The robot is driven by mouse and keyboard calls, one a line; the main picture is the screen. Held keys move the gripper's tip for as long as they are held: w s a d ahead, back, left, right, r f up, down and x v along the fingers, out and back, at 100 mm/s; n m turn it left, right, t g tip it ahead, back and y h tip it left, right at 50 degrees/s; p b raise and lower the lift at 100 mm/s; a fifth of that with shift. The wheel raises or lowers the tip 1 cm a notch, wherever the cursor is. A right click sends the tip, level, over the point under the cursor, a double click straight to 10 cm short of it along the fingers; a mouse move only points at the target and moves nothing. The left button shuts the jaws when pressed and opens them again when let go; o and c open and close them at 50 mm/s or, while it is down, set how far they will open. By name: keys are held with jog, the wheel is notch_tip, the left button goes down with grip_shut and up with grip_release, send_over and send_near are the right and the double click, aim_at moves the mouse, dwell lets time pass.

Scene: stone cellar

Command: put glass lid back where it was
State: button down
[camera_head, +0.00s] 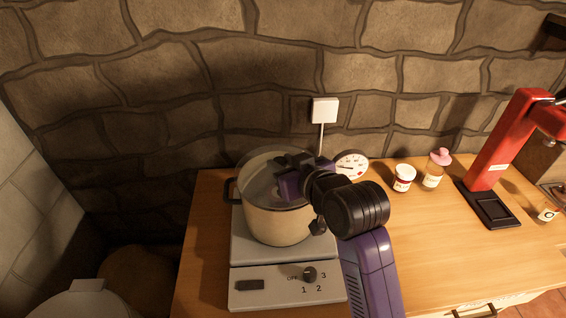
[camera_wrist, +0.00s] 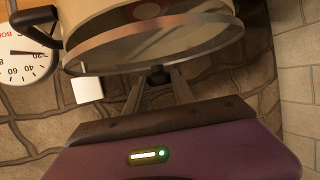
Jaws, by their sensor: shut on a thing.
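The glass lid (camera_head: 258,165) is a clear disc with a thin rim, over the mouth of the cream pot (camera_head: 275,226) on the hotplate. My gripper (camera_head: 285,180) is at the lid's top, partly hidden by my own wrist in the head view. In the wrist view, its two fingers (camera_wrist: 158,88) are shut on the lid's small dark knob (camera_wrist: 158,76). The lid's rim (camera_wrist: 150,60) shows close to the pot in the wrist view. I cannot tell whether the rim touches the pot.
The white hotplate (camera_head: 287,287) has a knob at its front. A round dial (camera_head: 351,165), two small jars (camera_head: 403,178) (camera_head: 432,174) and a red stand (camera_head: 505,150) are to the right on the wooden counter (camera_head: 430,235). The stone wall is close behind.

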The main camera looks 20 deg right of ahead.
jog(key=shift+f, duration=0.3)
jog(key=shift+f, duration=0.25)
jog(key=c, duration=1.1)
grip_release()
jog(key=shift+r, duration=0.35)
jog(key=v, duration=1.2)
jog(key=shift+r+b, duration=0.25)
jog(key=shift+b, duration=0.05)
